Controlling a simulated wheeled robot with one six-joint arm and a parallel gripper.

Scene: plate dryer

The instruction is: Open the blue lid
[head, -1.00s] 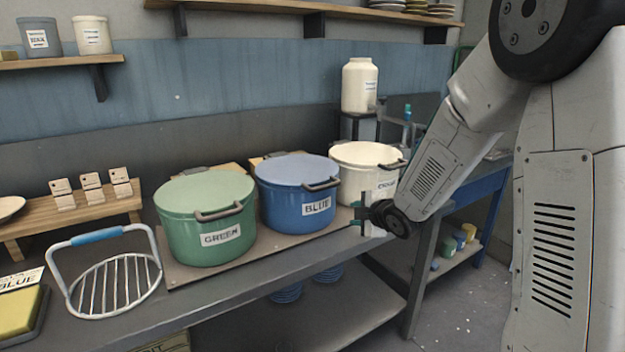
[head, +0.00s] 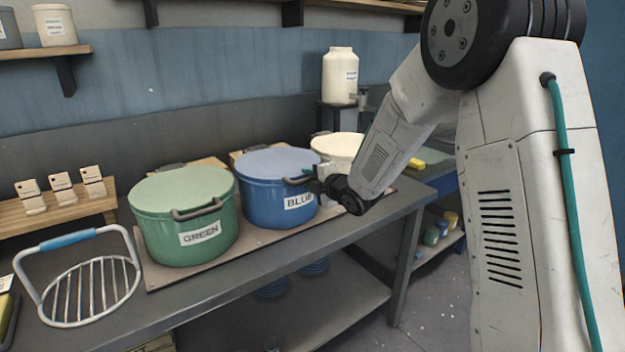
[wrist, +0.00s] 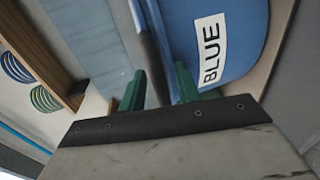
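The blue pot (head: 270,205) stands upright on a board on the workbench, its pale blue lid (head: 277,162) on top. A dark handle (head: 298,180) sticks out at the lid's front right. My gripper (head: 313,184) is beside this handle, at the pot's right front. In the wrist view its two green fingers (wrist: 158,88) are apart, and a dark bar (wrist: 151,50), apparently the handle, runs between them. I cannot tell whether they touch it. The BLUE label (wrist: 208,50) shows turned sideways at the upper right. My arm hides part of the white pot.
A green pot (head: 188,215) stands left of the blue pot, and a white pot (head: 335,150) close behind on its right. A wire rack (head: 80,285) with a blue grip lies at the left. The bench front edge is clear.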

